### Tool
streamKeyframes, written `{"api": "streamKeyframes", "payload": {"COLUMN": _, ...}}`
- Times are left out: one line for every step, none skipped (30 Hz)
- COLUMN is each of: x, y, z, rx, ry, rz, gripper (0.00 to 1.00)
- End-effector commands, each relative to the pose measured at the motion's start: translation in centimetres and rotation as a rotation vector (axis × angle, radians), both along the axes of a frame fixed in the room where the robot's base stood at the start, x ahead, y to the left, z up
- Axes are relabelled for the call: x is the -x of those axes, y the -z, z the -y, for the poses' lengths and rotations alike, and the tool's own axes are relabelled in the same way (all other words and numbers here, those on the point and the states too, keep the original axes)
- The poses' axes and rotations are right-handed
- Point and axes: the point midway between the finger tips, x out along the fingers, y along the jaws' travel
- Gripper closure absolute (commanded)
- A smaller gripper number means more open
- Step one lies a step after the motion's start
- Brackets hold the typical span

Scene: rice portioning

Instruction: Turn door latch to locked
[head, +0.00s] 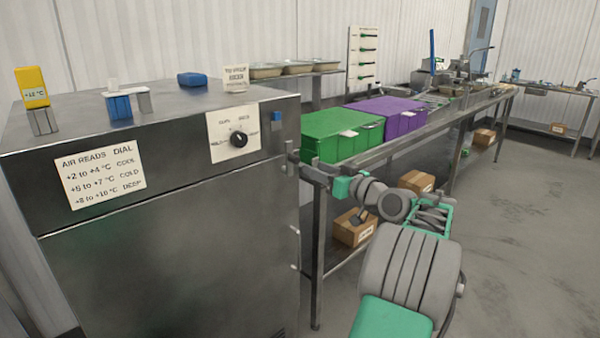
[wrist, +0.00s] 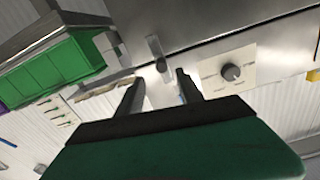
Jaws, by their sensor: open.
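The steel cabinet door (head: 170,255) is at the left in the head view and looks closed. The door latch (head: 291,157) is a small metal piece at the cabinet's right front edge. In the wrist view the latch (wrist: 157,50) is a short bar with a round pivot, just beyond my fingertips and roughly in line with the gap between them. My gripper (wrist: 159,80) is open and empty, with one dark finger on each side. In the head view my gripper (head: 316,174) is beside the latch; whether it touches cannot be told.
A dial (head: 239,140) on a white plate is left of the latch, and a printed card (head: 100,174) is farther left. A green crate (head: 338,138) and a purple crate (head: 397,117) stand on the steel bench (head: 385,148) behind my arm. Open floor lies to the right.

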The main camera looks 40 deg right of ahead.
Motion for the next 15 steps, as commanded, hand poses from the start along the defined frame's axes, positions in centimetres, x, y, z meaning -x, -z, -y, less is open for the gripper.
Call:
{"api": "streamKeyframes", "payload": {"x": -0.8, "y": -0.3, "z": -0.2, "rx": 0.002, "ry": -0.005, "rz": 0.001, "gripper": 0.57}}
{"api": "streamKeyframes", "payload": {"x": -1.4, "y": -0.3, "z": -0.3, "rx": 0.002, "ry": -0.006, "rz": 0.001, "gripper": 0.57}}
{"api": "streamKeyframes", "payload": {"x": -2.2, "y": -0.3, "z": -0.3, "rx": 0.002, "ry": -0.006, "rz": 0.000, "gripper": 0.57}}
{"api": "streamKeyframes", "payload": {"x": -2.8, "y": -0.3, "z": -0.3, "rx": 0.001, "ry": -0.005, "rz": 0.000, "gripper": 0.57}}
{"api": "streamKeyframes", "payload": {"x": -3.4, "y": -0.3, "z": -0.3, "rx": 0.001, "ry": -0.004, "rz": -0.001, "gripper": 0.57}}
{"api": "streamKeyframes", "payload": {"x": -4.2, "y": -0.3, "z": -0.3, "rx": 0.001, "ry": -0.004, "rz": -0.001, "gripper": 0.57}}
{"api": "streamKeyframes", "payload": {"x": -4.8, "y": -0.2, "z": -0.3, "rx": 0.000, "ry": -0.004, "rz": -0.002, "gripper": 0.57}}
{"api": "streamKeyframes", "payload": {"x": -5.3, "y": -0.2, "z": -0.3, "rx": 0.001, "ry": -0.003, "rz": -0.003, "gripper": 0.57}}
{"api": "streamKeyframes", "payload": {"x": -5.9, "y": -0.3, "z": -0.3, "rx": 0.002, "ry": -0.003, "rz": -0.003, "gripper": 0.57}}
{"api": "streamKeyframes", "payload": {"x": -6.3, "y": -0.2, "z": -0.3, "rx": 0.001, "ry": -0.003, "rz": -0.003, "gripper": 0.57}}
{"api": "streamKeyframes", "payload": {"x": -6.6, "y": -0.2, "z": -0.3, "rx": 0.001, "ry": -0.002, "rz": -0.003, "gripper": 0.57}}
{"api": "streamKeyframes", "payload": {"x": -6.9, "y": -0.2, "z": -0.3, "rx": 0.001, "ry": -0.001, "rz": -0.003, "gripper": 0.57}}
{"api": "streamKeyframes", "payload": {"x": -7.1, "y": -0.2, "z": -0.3, "rx": 0.000, "ry": -0.001, "rz": -0.003, "gripper": 0.57}}
{"api": "streamKeyframes", "payload": {"x": -7.2, "y": -0.2, "z": -0.3, "rx": 0.000, "ry": -0.001, "rz": -0.003, "gripper": 0.57}}
{"api": "streamKeyframes", "payload": {"x": -7.3, "y": -0.2, "z": -0.3, "rx": 0.000, "ry": -0.001, "rz": -0.003, "gripper": 0.57}}
